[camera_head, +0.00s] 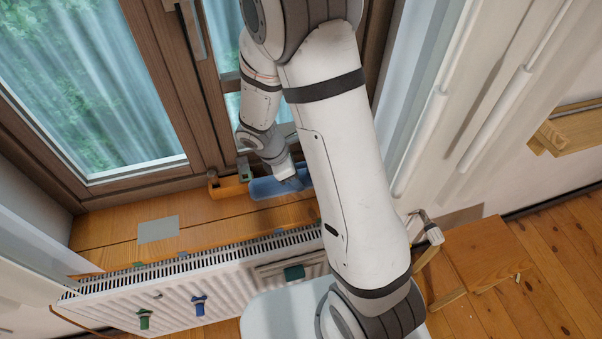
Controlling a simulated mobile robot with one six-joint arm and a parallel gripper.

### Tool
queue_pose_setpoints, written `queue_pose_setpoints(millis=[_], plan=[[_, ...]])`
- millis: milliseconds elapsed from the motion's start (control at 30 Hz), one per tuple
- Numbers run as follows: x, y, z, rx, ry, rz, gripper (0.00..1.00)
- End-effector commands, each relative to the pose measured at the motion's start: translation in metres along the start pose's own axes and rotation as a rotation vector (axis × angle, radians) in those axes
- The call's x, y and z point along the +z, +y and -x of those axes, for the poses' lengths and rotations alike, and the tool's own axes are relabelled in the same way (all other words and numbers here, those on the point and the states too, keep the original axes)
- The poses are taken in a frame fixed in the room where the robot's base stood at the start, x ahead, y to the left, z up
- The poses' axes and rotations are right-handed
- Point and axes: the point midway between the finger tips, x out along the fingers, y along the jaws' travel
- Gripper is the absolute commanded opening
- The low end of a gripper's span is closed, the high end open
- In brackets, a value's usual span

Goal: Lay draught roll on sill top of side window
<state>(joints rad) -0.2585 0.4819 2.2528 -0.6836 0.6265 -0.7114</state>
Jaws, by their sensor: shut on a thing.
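A blue roll (277,188), likely the draught roll, is at the right part of the wooden sill (110,222), close to the foot of the window frame. My gripper (287,174) is at the roll's upper side and shut on it; its fingertips are mostly hidden. The roll's right end is hidden behind my arm. I cannot tell whether the roll touches the sill. The window (90,85) has brown wooden frames and stands behind the sill.
An orange block-like thing (230,187) and a small green thing (246,172) are just left of the roll. A grey patch (158,230) lies on the sill. A white radiator (190,295) with clips stands below. A wooden stool (485,252) is at right.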

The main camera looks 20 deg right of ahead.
Motion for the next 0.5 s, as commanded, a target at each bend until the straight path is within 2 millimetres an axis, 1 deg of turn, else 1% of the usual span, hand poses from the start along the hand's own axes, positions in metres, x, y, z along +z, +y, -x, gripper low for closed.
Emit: queue_pose_setpoints(millis=[33,100,200,333,500], plan=[[0.011,0.004,-0.002,-0.001,0.000,-0.005,0.08],[0.020,0.009,-0.006,-0.001,0.000,-0.005,0.08],[0.027,0.012,-0.010,0.000,-0.001,-0.003,0.08],[0.027,0.013,-0.018,-0.001,0.000,0.000,0.08],[0.018,0.013,-0.039,-0.002,0.000,0.001,0.08]])
